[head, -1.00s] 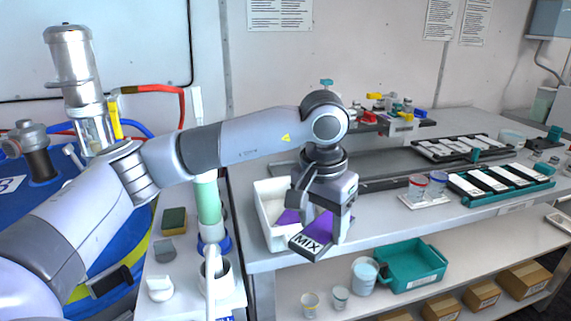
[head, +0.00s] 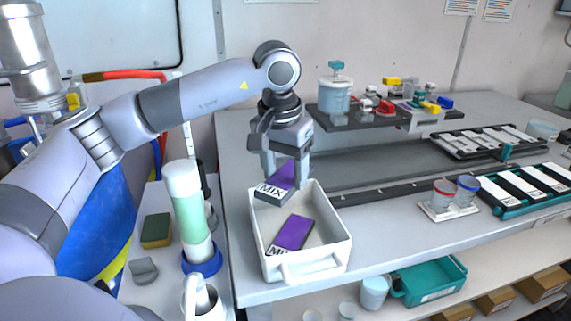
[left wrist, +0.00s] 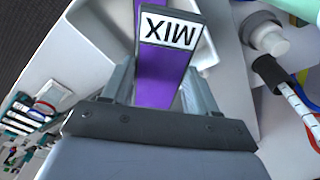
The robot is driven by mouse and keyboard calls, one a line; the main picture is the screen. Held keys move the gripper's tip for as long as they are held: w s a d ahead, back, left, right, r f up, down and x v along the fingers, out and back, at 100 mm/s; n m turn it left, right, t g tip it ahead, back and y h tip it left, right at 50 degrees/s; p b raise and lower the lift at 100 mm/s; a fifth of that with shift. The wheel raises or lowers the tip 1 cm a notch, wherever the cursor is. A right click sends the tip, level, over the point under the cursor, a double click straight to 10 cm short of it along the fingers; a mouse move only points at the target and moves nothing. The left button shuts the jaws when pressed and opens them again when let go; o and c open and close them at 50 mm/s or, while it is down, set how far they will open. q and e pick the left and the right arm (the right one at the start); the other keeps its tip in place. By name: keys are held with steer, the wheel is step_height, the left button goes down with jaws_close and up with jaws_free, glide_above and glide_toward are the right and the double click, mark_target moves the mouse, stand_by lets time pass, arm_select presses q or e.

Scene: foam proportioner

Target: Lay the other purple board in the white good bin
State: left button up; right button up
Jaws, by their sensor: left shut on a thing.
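My left gripper (head: 285,168) is shut on a purple board (head: 283,177) with a white MIX label. It holds the board tilted, over the far left part of the white bin (head: 323,262). I cannot tell whether the held board touches the bin. A second purple MIX board (head: 294,232) lies inside the bin, nearer the front. In the left wrist view the held board (left wrist: 160,80) runs between the fingers (left wrist: 160,95), with its MIX end pointing away from the palm and part of the bin behind it. My right gripper is not in view.
A dark rail (head: 400,172) and two small cups (head: 455,190) are to the right. A teal tray (head: 430,282) sits on the shelf below.

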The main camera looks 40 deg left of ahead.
arm_select(q)
steer(key=shift+s+f+b, duration=0.1)
steer(key=shift+f+b, duration=0.45)
steer(key=shift+f, duration=0.2)
step_height(320, 180, down, 4)
steer(key=b, duration=0.3)
steer(key=shift+f, duration=0.15)
steer(key=o, duration=1.1)
steer(key=shift+o, duration=0.2)
steer(key=shift+s+d+r, duration=0.1)
steer(key=shift+s+r, duration=0.1)
steer(key=shift+r, duration=1.6)
steer(key=shift+s+r, duration=0.2)
steer(key=shift+r, duration=1.6)
steer(key=shift+s, duration=0.1)
